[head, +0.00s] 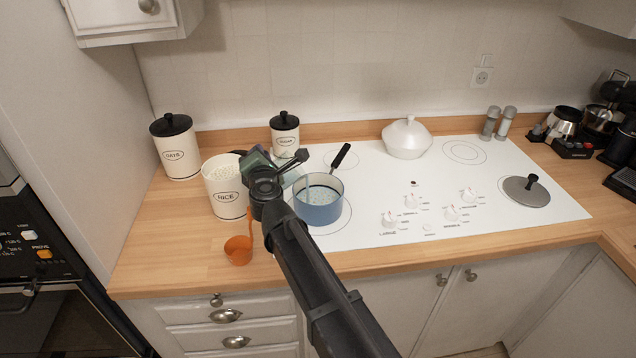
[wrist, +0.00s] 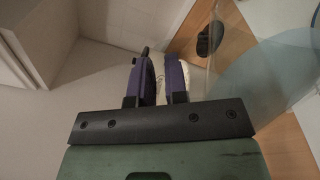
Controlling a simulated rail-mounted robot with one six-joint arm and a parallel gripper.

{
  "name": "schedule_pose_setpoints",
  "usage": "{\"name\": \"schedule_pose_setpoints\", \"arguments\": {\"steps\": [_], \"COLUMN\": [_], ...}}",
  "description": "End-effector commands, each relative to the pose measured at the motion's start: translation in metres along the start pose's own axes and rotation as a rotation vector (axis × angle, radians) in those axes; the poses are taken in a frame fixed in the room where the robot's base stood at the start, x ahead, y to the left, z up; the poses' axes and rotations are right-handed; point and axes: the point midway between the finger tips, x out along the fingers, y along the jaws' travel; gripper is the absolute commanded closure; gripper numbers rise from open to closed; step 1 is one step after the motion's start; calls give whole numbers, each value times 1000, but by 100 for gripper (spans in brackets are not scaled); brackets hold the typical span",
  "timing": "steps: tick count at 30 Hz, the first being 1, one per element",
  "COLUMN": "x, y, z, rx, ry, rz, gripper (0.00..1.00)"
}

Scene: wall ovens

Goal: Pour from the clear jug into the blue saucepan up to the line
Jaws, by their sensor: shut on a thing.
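The blue saucepan (head: 318,212) stands on the front left of the white cooktop, its dark handle pointing up and right. A pale, speckled surface shows inside it; I cannot make out a line. My gripper (head: 262,160) is beside the saucepan's left rim, above the counter. The clear jug (head: 291,173) is a faint see-through shape at my gripper, close to the rim, and seems tilted. In the wrist view the jug (wrist: 290,75) fills the right side, and my gripper's purple fingers (wrist: 161,78) are shut, apparently on its handle.
A rice canister (head: 226,192) stands open just left of my gripper. A white lidded pot (head: 407,138) stands behind right, and a grey lid (head: 526,190) lies far right.

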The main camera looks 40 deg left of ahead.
Motion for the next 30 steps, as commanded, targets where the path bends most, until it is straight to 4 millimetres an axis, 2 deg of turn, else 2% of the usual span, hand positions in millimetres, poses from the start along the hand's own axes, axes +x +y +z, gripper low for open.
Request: {"name": "schedule_pose_setpoints", "arguments": {"steps": [30], "x": [0], "y": [3], "z": [11], "rx": [72], "ry": [1], "rz": [0], "gripper": [100]}}
